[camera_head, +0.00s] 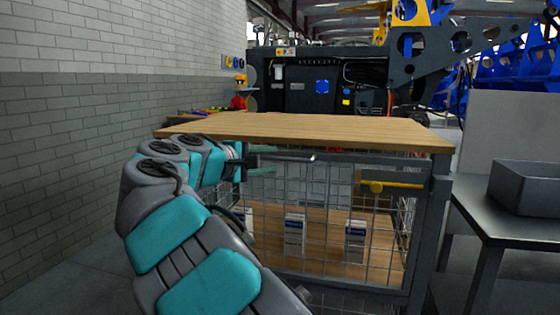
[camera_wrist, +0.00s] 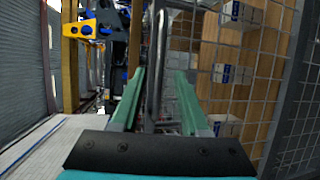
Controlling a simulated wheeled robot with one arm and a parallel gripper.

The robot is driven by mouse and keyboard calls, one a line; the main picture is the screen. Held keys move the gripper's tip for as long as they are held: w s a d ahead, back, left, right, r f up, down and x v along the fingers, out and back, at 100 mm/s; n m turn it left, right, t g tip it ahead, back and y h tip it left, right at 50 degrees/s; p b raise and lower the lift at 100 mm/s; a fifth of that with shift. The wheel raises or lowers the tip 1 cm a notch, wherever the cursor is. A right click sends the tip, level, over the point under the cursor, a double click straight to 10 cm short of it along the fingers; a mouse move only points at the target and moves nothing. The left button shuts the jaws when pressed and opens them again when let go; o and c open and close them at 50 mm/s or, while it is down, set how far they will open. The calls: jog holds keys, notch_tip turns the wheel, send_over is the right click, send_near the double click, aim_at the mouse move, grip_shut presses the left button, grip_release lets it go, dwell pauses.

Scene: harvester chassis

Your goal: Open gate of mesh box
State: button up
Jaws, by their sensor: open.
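The mesh box (camera_head: 433,220) stands under a wooden top, with a wire-mesh gate (camera_head: 338,284) in a grey frame facing me. A yellow latch handle (camera_head: 385,186) lies horizontal at the gate's upper right. My gripper (camera_head: 285,160) is at the gate's upper left, just under the wooden top, its green fingers pointing right. In the wrist view my gripper (camera_wrist: 161,74) is open. A grey metal bar (camera_wrist: 152,65) shows between and beyond the fingers; I cannot tell whether they touch it. The mesh runs along the right of that view. My arm hides the gate's left side.
Small white boxes (camera_head: 294,234) stand on the wooden shelf inside the box. The wooden top (camera_head: 310,130) overhangs closely above my gripper. A grey table (camera_head: 515,215) with a metal tray (camera_head: 528,187) stands at right. A brick wall (camera_head: 100,120) is at left.

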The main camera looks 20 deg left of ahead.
aim_at(278, 159)
jog(key=shift+x, duration=2.45)
grip_shut()
